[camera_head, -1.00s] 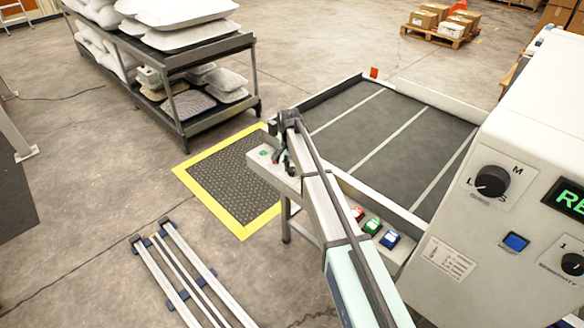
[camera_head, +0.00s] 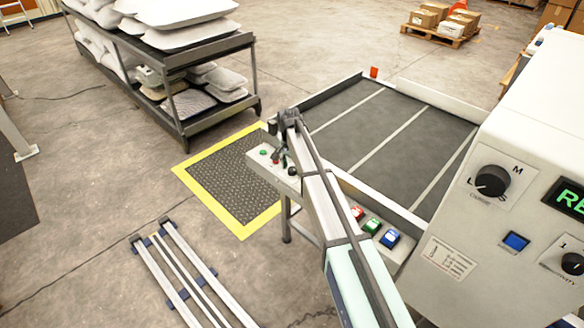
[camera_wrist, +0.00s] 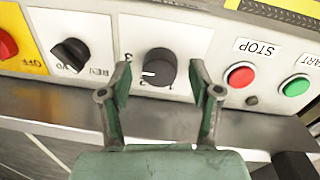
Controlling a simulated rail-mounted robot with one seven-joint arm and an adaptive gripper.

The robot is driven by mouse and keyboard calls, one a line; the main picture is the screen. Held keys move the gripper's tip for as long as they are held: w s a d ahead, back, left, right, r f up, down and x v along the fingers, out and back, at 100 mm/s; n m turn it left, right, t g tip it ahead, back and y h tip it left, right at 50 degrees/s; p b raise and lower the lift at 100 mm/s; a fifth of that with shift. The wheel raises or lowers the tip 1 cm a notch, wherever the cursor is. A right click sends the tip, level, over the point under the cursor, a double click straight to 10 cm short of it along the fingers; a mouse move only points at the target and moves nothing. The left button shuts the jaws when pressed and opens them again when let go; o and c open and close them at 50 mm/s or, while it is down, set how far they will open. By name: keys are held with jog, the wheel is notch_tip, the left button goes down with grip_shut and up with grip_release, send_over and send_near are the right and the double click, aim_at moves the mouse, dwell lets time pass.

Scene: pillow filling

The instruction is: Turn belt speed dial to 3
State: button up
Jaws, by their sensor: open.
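The belt speed dial (camera_wrist: 158,68) is a round black knob on a light panel, seen in the wrist view. Its white pointer mark points left, slightly down in the picture. Small numbers are printed on the panel to its left and below, partly hidden by a finger. My gripper (camera_wrist: 159,76) is open, with one green finger on each side of the dial and a visible gap to each. In the head view my gripper (camera_head: 281,155) is over the small control panel at the conveyor's near left corner and is partly hidden by the arm.
Right of the dial are a red STOP button (camera_wrist: 241,75) and a green button (camera_wrist: 295,86). Left are a black selector (camera_wrist: 71,54) and a red switch (camera_wrist: 6,44) on yellow. The conveyor belt (camera_head: 385,125) lies behind the panel. A pillow rack (camera_head: 165,65) stands at left.

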aim_at(290, 168)
notch_tip(290, 168, up, 12)
jog(key=shift+w+a, duration=0.15)
jog(key=shift+a, duration=0.15)
dwell(0.5)
